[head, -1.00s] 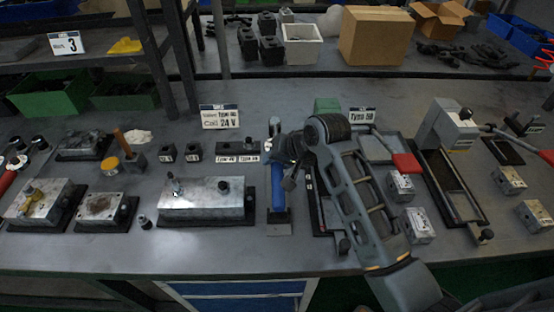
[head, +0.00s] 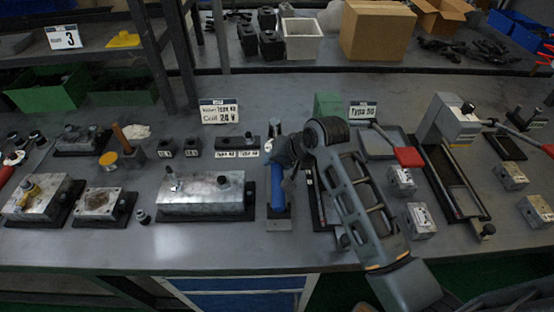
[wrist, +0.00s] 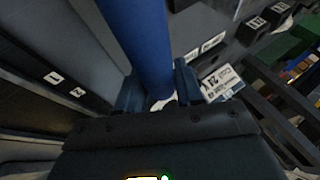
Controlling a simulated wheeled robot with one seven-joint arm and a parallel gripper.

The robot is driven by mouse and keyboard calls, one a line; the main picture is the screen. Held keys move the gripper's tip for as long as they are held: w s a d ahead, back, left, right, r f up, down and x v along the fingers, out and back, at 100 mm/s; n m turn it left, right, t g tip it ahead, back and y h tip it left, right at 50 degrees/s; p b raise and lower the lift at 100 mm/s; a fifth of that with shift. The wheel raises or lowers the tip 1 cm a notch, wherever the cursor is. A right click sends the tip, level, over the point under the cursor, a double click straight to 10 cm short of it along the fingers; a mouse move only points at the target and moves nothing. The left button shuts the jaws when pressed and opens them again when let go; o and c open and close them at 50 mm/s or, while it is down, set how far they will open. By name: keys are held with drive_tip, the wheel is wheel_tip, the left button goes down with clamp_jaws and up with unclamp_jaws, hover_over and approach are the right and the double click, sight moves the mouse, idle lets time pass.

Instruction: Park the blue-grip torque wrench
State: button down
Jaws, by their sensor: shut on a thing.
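The torque wrench's blue grip (head: 277,188) stands roughly upright in the head view, at the middle of the bench. My gripper (head: 284,152) is at its upper part, with my arm coming in from the lower right. In the wrist view the blue grip (wrist: 143,45) runs between the two fingers of my gripper (wrist: 158,88), which is shut on it. The wrench's upper end is hard to make out behind my gripper. A flat grey plate (head: 279,224) lies just below the grip; I cannot tell whether the grip touches it.
A large valve block (head: 200,192) lies left of the wrench. Right of my arm are a long fixture (head: 455,185) with a grey head, a red-handled lever (head: 408,157) and small metal blocks (head: 401,181). A sign (head: 219,112) stands behind. The bench's front strip is clear.

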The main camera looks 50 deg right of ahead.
drive_tip(key=shift+f, duration=0.75)
drive_tip(key=c, duration=0.7)
unclamp_jaws()
drive_tip(key=shift+o, duration=0.3)
drive_tip(key=shift+f+b, duration=0.15)
drive_tip(key=shift+b, duration=0.15)
drive_tip(key=v, duration=0.8)
drive_tip(key=shift+w, duration=0.1)
